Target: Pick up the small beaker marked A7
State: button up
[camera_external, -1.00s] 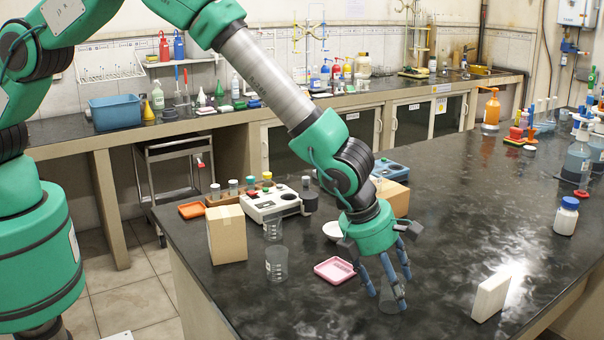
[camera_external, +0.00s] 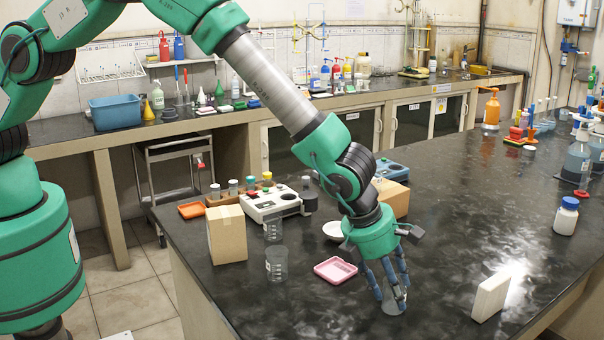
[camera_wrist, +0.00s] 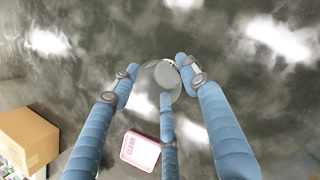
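A small clear beaker (camera_external: 392,308) stands on the dark bench below my gripper, and its round rim shows in the wrist view (camera_wrist: 150,78). I cannot read a mark on it. My gripper (camera_external: 392,290) points down with its three blue fingers around the beaker. In the wrist view, the fingertips (camera_wrist: 160,80) come close in on the beaker from left, right and below, and one overlaps it. I cannot tell whether all of them touch it. Two other clear beakers, one nearer (camera_external: 277,265) and one behind it (camera_external: 273,230), stand to the left, their marks unreadable.
A pink tray (camera_external: 336,270) lies just left of my gripper. A white block (camera_external: 490,298) stands to the right. Cardboard boxes (camera_external: 227,235) (camera_external: 391,199), a white dish (camera_external: 333,230) and a white instrument (camera_external: 270,203) stand farther left and behind. The bench right of my gripper is mostly clear.

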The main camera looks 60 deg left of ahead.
jog(key=shift+r, duration=0.1)
jog(key=shift+r, duration=0.9)
jog(key=shift+p+v, duration=0.35)
jog(key=shift+v, duration=0.55)
jog(key=s+a+r, duration=0.1)
jog(key=s+a, duration=0.9)
jog(key=s, duration=0.1)
jog(key=shift+s+a+r, duration=0.15)
jog(key=shift+s+r, duration=0.05)
jog(key=shift+c, duration=0.2)
